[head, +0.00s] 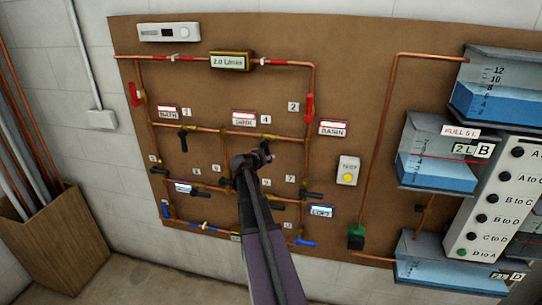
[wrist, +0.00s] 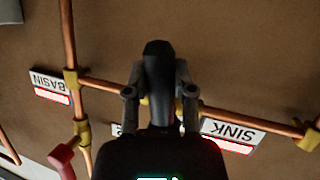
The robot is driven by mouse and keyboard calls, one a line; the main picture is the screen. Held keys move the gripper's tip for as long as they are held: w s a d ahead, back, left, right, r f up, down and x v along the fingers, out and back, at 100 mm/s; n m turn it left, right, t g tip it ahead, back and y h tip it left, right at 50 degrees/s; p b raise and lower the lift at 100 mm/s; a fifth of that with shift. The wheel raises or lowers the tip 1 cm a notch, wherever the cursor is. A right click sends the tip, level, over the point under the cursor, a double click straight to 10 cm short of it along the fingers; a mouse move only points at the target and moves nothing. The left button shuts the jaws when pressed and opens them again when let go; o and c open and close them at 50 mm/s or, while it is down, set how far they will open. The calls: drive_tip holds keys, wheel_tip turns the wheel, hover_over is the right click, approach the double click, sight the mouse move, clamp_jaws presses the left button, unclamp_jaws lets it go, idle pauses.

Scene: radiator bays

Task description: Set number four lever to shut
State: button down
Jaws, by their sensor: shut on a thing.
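The number four plate (head: 266,120) is beside the red-and-white SINK plate (head: 243,118). My gripper (head: 262,155) is at the copper pipe just below these plates and covers most of the valve there. In the wrist view, which is upside down, my gripper (wrist: 157,92) is shut on a dark lever (wrist: 157,58), one finger on each side. The lever appears to lie across the pipe rather than along it. The SINK plate (wrist: 232,133) is right of the fingers; a small plate (wrist: 117,129) is partly hidden by my gripper, so its number is unreadable.
Other levers surround it: a black one (head: 183,142) on the left, a red one (head: 309,106) by number 2, and several below. The BASIN plate (head: 333,128) and a yellow-button box (head: 348,170) are to the right. Water tanks (head: 440,150) stand farther right.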

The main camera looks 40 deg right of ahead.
drive_tip(key=shift+w+a+m+t+y+p, duration=0.3)
drive_tip(key=shift+w+m+t+y, duration=0.15)
drive_tip(key=shift+m, duration=0.35)
drive_tip(key=shift+c, duration=2.2)
unclamp_jaws()
drive_tip(key=shift+w, duration=0.1)
